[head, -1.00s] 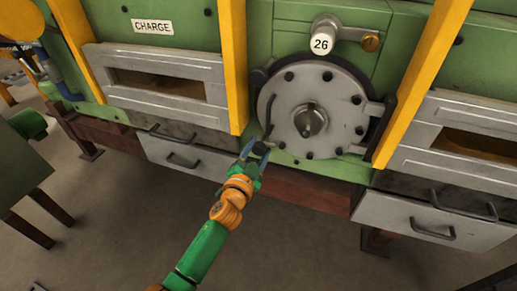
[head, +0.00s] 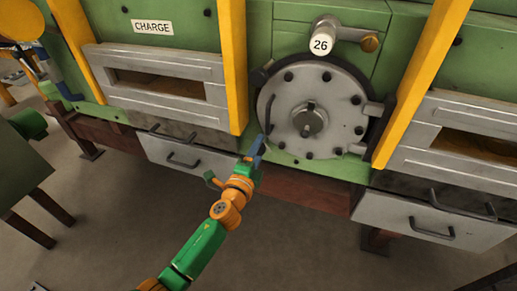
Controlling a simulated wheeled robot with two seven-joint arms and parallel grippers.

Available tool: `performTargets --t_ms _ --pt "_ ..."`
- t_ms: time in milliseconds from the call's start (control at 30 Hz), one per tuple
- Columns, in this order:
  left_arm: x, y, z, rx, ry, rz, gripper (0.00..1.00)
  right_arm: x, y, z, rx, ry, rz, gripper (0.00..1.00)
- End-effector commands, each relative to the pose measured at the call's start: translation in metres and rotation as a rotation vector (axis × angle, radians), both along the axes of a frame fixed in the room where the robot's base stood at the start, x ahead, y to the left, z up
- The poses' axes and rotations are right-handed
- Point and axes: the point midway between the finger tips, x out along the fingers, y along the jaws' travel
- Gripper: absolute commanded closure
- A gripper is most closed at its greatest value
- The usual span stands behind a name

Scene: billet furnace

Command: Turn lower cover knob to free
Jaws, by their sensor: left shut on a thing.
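The round grey cover (head: 335,105) with a ring of dark bolts is closed on the green furnace front. Its metal hub (head: 309,122) is at the centre. My left gripper (head: 258,146) is at the cover's lower left edge, with its blue fingers shut on the small dark lower cover knob. The gripper hides the knob. A dark bar handle (head: 268,115) stands just above the gripper on the cover's left side. My right gripper is out of view.
A white cylinder marked 26 (head: 321,45) and a brass knob (head: 370,43) sit above the cover. Yellow posts (head: 233,65) flank it. Grey drawers (head: 190,160) with handles are below on both sides. The floor in front is clear.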

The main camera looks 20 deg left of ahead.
Motion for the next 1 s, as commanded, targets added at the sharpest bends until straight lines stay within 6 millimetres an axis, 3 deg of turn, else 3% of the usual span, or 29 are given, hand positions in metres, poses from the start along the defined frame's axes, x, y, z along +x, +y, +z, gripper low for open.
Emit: performTargets --t_ms 400,867,900,1000 --pt "0.0003 0.0002 0.0011 0.133 -0.007 0.001 1.0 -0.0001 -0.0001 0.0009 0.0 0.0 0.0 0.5" --pt "0.0004 0.0004 0.0015 0.143 -0.008 0.001 1.0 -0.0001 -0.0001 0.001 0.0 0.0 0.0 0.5" --pt "0.0004 0.0004 0.0015 0.143 -0.008 0.001 0.43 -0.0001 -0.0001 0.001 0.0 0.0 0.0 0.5" --pt "0.0003 0.0003 0.0013 0.143 -0.007 0.001 0.2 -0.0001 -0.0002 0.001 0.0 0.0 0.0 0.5"
